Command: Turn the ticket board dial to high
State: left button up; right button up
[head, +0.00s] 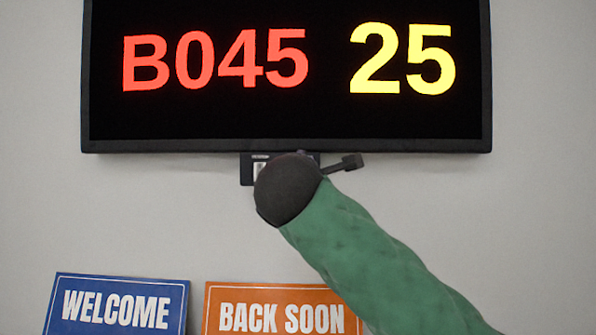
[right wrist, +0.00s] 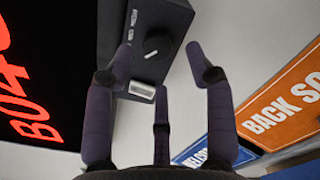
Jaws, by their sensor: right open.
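The ticket board (head: 290,120) hangs on the wall and reads B045 in red and 25 in yellow. Under its lower edge is a small dark control box (head: 247,172), mostly hidden behind my right wrist in the head view. In the right wrist view the dark box (right wrist: 117,25) carries a round black dial (right wrist: 157,46) with a ridge across it, and a small pale panel beside it. My right gripper (right wrist: 160,64) is open, its fingers spread around the dial's area with nothing between them. I cannot tell whether any finger touches the box. My left gripper is out of view.
A blue WELCOME sign (head: 118,306) and an orange BACK SOON sign (head: 280,312) are at the bottom of the head view, below the box. The grey wall left and right of the box is bare.

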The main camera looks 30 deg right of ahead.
jog(key=x, duration=0.3)
jog(key=shift+w+d+p, duration=0.1)
jog(key=shift+w+p, duration=0.05)
jog(key=shift+p, duration=0.2)
jog(key=shift+r, duration=0.1)
grip_shut()
